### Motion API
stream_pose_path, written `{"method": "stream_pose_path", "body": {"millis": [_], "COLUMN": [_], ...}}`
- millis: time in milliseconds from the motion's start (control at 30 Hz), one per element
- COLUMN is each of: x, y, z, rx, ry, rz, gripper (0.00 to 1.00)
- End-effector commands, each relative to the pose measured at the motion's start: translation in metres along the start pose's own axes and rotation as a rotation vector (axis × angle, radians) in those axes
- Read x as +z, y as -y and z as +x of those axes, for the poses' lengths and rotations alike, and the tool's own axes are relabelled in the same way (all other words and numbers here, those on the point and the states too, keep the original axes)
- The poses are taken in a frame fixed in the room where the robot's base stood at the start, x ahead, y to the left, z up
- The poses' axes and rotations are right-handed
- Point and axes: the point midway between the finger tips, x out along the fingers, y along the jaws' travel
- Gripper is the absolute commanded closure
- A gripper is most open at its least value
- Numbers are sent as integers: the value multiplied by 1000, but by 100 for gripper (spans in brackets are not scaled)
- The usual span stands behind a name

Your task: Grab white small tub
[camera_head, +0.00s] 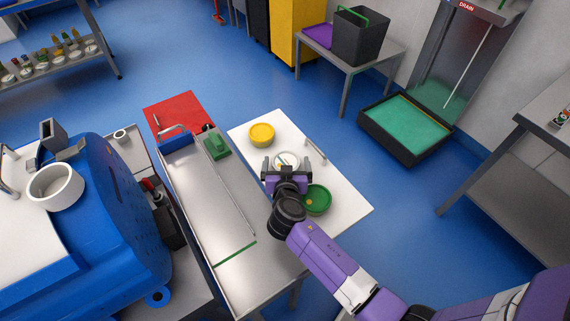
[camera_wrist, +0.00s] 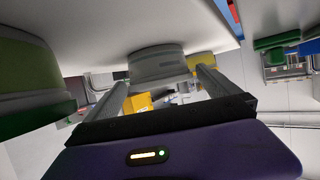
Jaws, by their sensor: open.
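The white small tub (camera_head: 287,158) stands on the white tabletop (camera_head: 347,206), partly hidden by my gripper (camera_head: 285,166) in the head view. In the wrist view the picture is upside down, and the tub (camera_wrist: 157,62) appears pale grey under the tabletop. My gripper (camera_wrist: 163,84) is open, with one finger toward each side of the tub. The tub is just at or beyond the fingertips; I cannot tell whether they touch it. Nothing is held.
A yellow tub (camera_head: 261,134) stands behind the white one and a green tub (camera_head: 316,200) stands close to my gripper's near side. A steel tray surface (camera_head: 207,195) with a green block (camera_head: 217,146) lies left. A larger white tub (camera_head: 55,187) is far left.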

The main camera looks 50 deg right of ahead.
Motion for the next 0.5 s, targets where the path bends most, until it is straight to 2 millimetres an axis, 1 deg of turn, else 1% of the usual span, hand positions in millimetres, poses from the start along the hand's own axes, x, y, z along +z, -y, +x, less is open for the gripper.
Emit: {"method": "stream_pose_path", "body": {"millis": [100,300,400,500], "x": [-6,-4,-4,-3], "y": [1,2,2,2], "z": [14,38,44,46], "rx": [2,1,0,-1], "ry": [0,0,1,1], "rz": [0,0,0,1], "gripper": [0,0,0,0]}}
